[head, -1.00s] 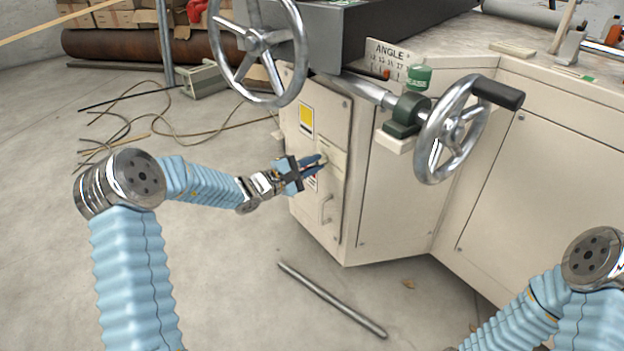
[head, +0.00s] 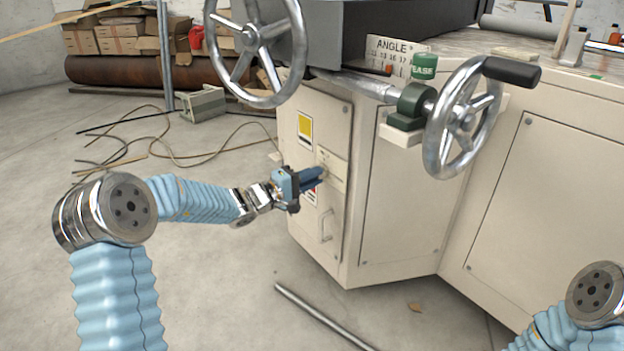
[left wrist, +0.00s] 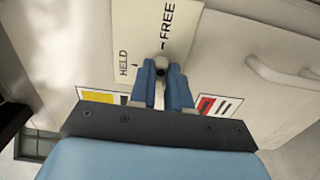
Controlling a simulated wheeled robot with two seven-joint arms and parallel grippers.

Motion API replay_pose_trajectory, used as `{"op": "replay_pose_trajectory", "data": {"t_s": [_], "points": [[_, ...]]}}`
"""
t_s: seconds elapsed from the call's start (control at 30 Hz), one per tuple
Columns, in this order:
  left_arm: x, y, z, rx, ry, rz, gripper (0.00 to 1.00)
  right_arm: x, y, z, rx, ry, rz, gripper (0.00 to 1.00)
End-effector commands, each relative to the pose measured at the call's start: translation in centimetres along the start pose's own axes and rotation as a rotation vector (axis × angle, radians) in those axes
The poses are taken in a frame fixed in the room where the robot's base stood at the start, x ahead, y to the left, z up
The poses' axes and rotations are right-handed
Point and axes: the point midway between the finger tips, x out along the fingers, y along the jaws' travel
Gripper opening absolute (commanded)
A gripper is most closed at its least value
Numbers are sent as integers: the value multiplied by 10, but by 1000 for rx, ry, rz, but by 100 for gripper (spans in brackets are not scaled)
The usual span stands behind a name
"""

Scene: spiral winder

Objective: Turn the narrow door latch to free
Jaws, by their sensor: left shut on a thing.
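The narrow door (head: 333,118) is a cream panel on the machine's left face, and it looks closed. Its latch plate (head: 332,165) also shows in the left wrist view (left wrist: 134,32), with the words HELD and FREE. My left gripper (head: 314,176) is at this plate. In the left wrist view its blue fingers (left wrist: 161,85) are shut on the small dark latch knob (left wrist: 160,66). The knob sits close to the line beside FREE. Most of the latch is hidden between the fingers. My right gripper is out of view; only part of the right arm shows at lower right.
A door handle (head: 326,225) is below the latch. A large handwheel (head: 257,45) stands above left, and a second handwheel (head: 465,117) is at right. A metal rod (head: 325,318) lies on the floor. Cables lie on the open floor at left.

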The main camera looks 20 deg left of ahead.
Motion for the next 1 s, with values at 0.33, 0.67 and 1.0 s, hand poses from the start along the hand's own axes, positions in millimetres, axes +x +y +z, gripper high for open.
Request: {"op": "replay_pose_trajectory", "data": {"t_s": [0.33,0.67,1.0], "points": [[0,-2,0,4,-1,-3,19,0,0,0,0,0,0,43],[0,-1,0,2,-1,-1,43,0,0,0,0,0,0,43],[-31,0,0,2,1,-2,43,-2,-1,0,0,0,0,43]]}}
